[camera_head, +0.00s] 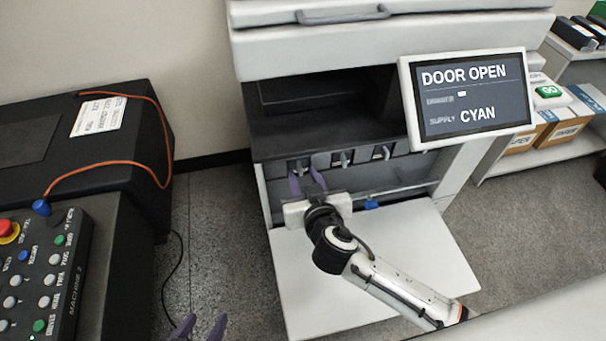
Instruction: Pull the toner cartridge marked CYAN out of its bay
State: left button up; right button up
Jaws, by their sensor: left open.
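The printer (262,180) stands open, with its front door (400,240) folded down flat. A row of toner cartridges shows in the bays: a leftmost one (300,166), another (341,157) and one further right (381,152). Their markings are too small to read, so I cannot tell which is CYAN. My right gripper (306,182) reaches over the door to the leftmost cartridge. Its purple fingers are apart, close in front of that cartridge's end; contact is unclear. My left gripper (201,327) is open and empty at the bottom edge, away from the printer.
A screen (472,95) at the printer's right reads DOOR OPEN and SUPPLY CYAN. A small blue part (371,204) sits at the door's inner edge. A button panel (42,270) and a black case (125,150) with an orange cable stand left. A shelf (545,160) holds boxes right.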

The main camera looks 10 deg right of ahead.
jog(key=shift+w+f, duration=0.2)
jog(key=shift+w, duration=0.3)
pick_arm(q)
jog(key=shift+w+r, duration=0.15)
jog(key=shift+r, duration=0.05)
pick_arm(e)
grip_shut()
pick_arm(q)
jog(key=shift+d, duration=0.1)
jog(key=shift+f, duration=0.1)
